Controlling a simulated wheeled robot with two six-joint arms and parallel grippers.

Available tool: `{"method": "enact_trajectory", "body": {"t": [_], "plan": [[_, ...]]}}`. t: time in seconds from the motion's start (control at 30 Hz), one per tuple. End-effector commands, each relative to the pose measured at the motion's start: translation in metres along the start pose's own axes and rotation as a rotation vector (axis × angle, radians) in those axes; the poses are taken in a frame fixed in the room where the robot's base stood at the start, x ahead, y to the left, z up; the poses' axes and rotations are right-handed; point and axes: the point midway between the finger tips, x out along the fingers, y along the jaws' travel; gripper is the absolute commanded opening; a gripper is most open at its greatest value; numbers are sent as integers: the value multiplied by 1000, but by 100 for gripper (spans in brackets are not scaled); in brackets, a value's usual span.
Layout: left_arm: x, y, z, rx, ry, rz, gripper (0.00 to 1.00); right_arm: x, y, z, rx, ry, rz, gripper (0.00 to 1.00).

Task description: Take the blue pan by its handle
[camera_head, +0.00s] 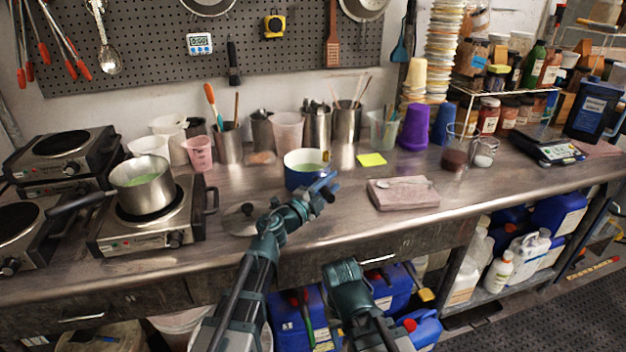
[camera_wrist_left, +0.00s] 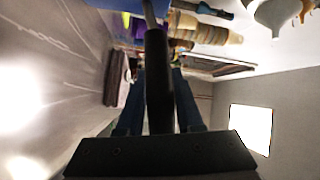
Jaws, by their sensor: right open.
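The blue pan (camera_head: 303,178) stands on the steel counter, with a white inside and green liquid in it. Its handle points to the lower right in the head view, where my left gripper (camera_head: 326,186) covers most of it. In the left wrist view the dark handle (camera_wrist_left: 159,85) lies lengthwise between the two blue fingers of my left gripper (camera_wrist_left: 160,90), which sit close along both its sides and look shut on it. The pan's bowl is not clear in that view. My right gripper (camera_head: 345,272) is open and empty, low in front of the counter edge.
A pot of green liquid (camera_head: 142,188) stands on a hot plate at the left. A small lid (camera_head: 240,218) lies left of the pan. A folded pink cloth (camera_head: 403,195) with a spoon is to the right. Steel tool cups (camera_head: 316,129) stand behind.

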Motion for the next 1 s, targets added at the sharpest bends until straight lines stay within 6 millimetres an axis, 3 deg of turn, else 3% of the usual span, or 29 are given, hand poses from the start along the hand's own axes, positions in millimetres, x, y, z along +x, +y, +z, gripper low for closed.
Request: {"method": "enact_trajectory", "body": {"t": [0.03, 0.17, 0.2, 0.7, 1.0], "plan": [[0, 0, 0, 0, 0, 0, 24, 0, 0, 0, 0, 0, 0, 50], [0, 0, 0, 0, 0, 0, 1, 0, 0, 0, 0, 0, 0, 50], [0, 0, 0, 0, 0, 0, 0, 0, 0, 0, 0, 0, 0, 50], [0, -1, -1, 2, 0, 0, 0, -1, 0, 0, 0, 0, 0, 50], [4, -12, -8, 2, -2, -1, 0, -14, 1, 1, 0, 0, 0, 50]]}}
